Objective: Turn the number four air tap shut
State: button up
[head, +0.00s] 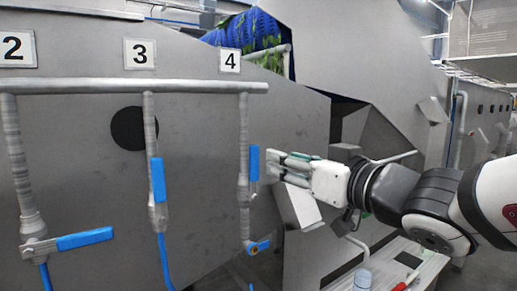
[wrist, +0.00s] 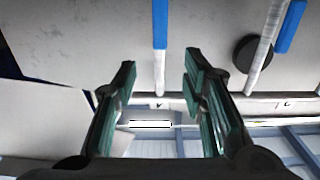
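The number four air tap has a blue lever (head: 254,162) that stands upright along its grey pipe, under the "4" label (head: 230,61). In the wrist view the blue lever (wrist: 160,22) lies beyond the fingertips, in line with the gap between them. My gripper (head: 277,166) is just right of the lever in the head view, with its fingers pointing at the panel. The wrist view shows the gripper (wrist: 160,66) open, with nothing between its fingers. Whether a finger touches the lever cannot be told.
The number three tap's blue lever (head: 158,180) is upright. The number two tap's blue lever (head: 85,239) lies sideways. A grey header pipe (head: 130,86) runs above the taps. An angled grey metal piece (head: 299,207) is below my gripper.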

aim_at(256, 151)
jog(key=x, duration=1.2)
jog(key=shift+p, duration=0.35)
grip_shut()
